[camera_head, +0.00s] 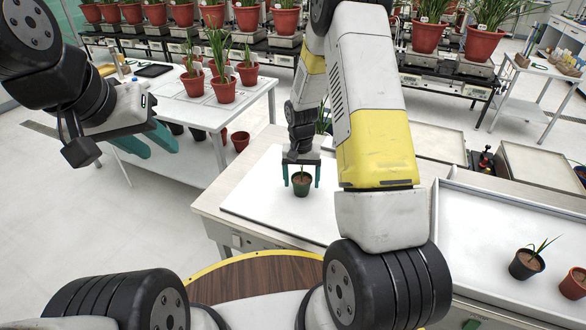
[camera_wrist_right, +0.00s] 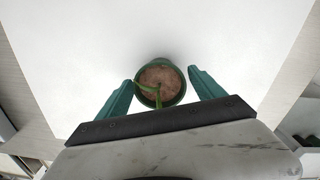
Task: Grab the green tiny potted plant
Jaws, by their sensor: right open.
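The green tiny potted plant (camera_head: 301,187) stands upright on a white board on the table in the head view. It has brown soil and a small green sprout. In the right wrist view the pot (camera_wrist_right: 166,77) sits between the fingers. My right gripper (camera_head: 301,178) is open, with one teal finger on each side of the pot; in the right wrist view (camera_wrist_right: 162,84) a gap shows on both sides. My left gripper (camera_head: 152,145) is at the upper left, away from the plant, with its teal fingers apart and nothing between them.
The white board (camera_head: 262,190) around the pot is clear. A tray (camera_head: 485,225) at the right holds a black pot (camera_head: 525,264) with a plant and a terracotta pot (camera_head: 574,283). A white table (camera_head: 185,105) with red pots stands behind at the left.

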